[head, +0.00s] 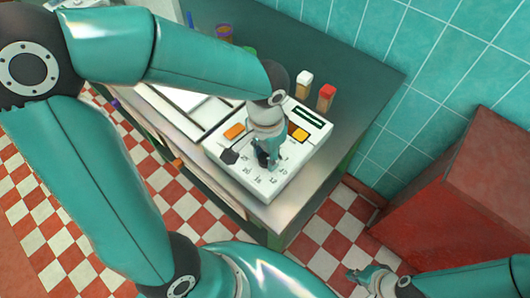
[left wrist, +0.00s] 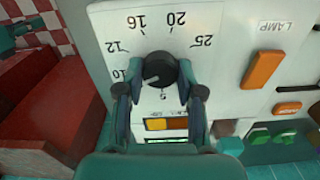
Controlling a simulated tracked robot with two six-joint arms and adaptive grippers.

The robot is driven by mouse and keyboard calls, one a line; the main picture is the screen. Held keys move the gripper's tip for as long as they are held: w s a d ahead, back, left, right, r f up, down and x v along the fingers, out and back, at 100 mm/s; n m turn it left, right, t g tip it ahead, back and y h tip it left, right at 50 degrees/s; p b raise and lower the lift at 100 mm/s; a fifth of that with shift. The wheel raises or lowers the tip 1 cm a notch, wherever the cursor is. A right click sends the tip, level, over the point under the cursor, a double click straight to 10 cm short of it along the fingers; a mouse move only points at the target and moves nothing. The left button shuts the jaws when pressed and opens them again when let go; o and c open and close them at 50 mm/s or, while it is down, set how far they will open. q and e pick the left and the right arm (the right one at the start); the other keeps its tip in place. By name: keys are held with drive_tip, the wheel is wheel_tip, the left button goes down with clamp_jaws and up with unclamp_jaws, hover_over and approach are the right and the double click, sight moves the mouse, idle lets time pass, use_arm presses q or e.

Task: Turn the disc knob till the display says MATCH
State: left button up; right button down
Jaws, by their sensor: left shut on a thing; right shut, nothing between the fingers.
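The black disc knob (left wrist: 159,70) is on a white panel (head: 275,190) with a printed scale; 10, 12, 16, 20 and 25 are readable in the left wrist view. Its pale mark points to the lower left there, near 10. My left gripper (left wrist: 160,76) is shut on the knob, one finger on each side; in the head view the gripper (head: 266,160) largely hides it. The display (head: 309,117) is a dark window at the panel's far edge, its text too small to read. My right gripper (head: 366,275) is shut and empty, low at the right.
Orange parts (head: 234,131) sit on the panel, with a dark part (head: 228,156) near its left edge. A white-topped jar (head: 304,83) and a red-topped jar (head: 326,97) stand behind. A red cabinet (head: 440,205) stands at the right, beyond a floor gap.

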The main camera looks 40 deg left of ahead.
sight(266, 158)
use_arm(q)
drive_tip(key=shift+m, duration=0.9)
drive_tip(key=o, duration=1.2)
drive_tip(key=shift+c, duration=0.2)
wheel_tip(266, 158, up, 12)
